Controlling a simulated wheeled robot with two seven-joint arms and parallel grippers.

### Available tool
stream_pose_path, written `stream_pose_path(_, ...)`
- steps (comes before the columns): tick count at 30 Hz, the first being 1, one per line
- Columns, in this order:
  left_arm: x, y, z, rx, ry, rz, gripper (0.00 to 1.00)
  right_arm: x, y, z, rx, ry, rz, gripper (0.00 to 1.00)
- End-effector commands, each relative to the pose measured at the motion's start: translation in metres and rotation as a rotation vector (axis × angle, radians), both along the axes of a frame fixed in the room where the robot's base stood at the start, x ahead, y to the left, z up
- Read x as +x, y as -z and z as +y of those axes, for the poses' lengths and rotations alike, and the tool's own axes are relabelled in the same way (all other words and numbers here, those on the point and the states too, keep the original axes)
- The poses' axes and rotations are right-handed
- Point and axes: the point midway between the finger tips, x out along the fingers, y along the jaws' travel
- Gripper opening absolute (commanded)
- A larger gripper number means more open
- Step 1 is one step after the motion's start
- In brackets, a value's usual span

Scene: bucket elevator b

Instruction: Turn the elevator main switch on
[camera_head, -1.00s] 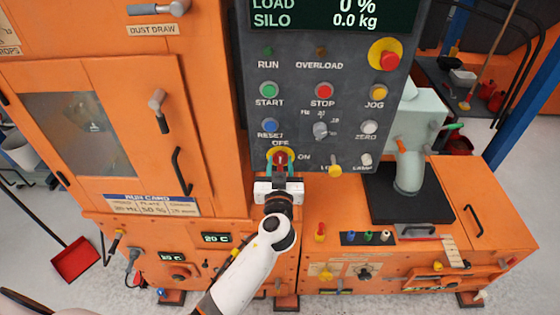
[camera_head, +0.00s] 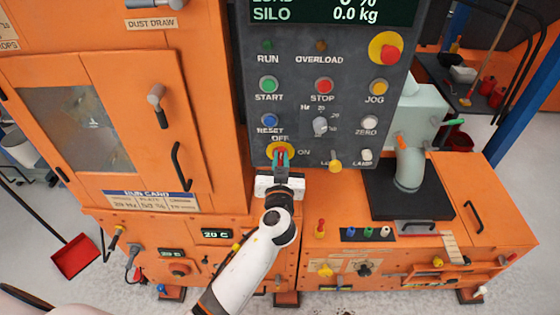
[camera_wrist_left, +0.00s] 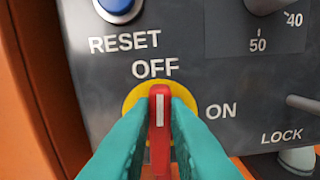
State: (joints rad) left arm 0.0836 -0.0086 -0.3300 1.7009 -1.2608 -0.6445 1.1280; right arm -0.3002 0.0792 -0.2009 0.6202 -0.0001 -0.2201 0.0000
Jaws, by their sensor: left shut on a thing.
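The main switch (camera_wrist_left: 160,110) is a red handle on a round yellow plate (camera_wrist_left: 133,97), low on the dark grey control panel. In the left wrist view its handle stands upright, its white line pointing at the OFF label (camera_wrist_left: 155,68). The ON label (camera_wrist_left: 221,111) is to its right. My left gripper (camera_wrist_left: 159,135) has its teal fingers shut on the red handle, one on each side. In the head view the left gripper (camera_head: 280,160) covers the lower part of the switch (camera_head: 280,153). My right gripper is not in view.
The blue RESET button (camera_head: 269,121) is just above the switch, with green START (camera_head: 268,84) and red STOP (camera_head: 324,86) higher up. An orange cabinet door (camera_head: 105,120) stands left of the panel.

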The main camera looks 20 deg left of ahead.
Motion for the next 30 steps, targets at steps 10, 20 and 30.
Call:
stream_pose_path(10,0.001,0.003,-0.005,0.267,-0.001,0.075,0.00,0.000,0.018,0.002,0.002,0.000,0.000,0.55)
stream_pose_path(20,0.003,0.005,-0.010,0.569,0.000,0.163,0.00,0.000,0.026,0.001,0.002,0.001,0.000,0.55)
stream_pose_path(30,0.004,0.009,-0.014,0.881,0.000,0.253,0.00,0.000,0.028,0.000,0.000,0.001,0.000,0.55)
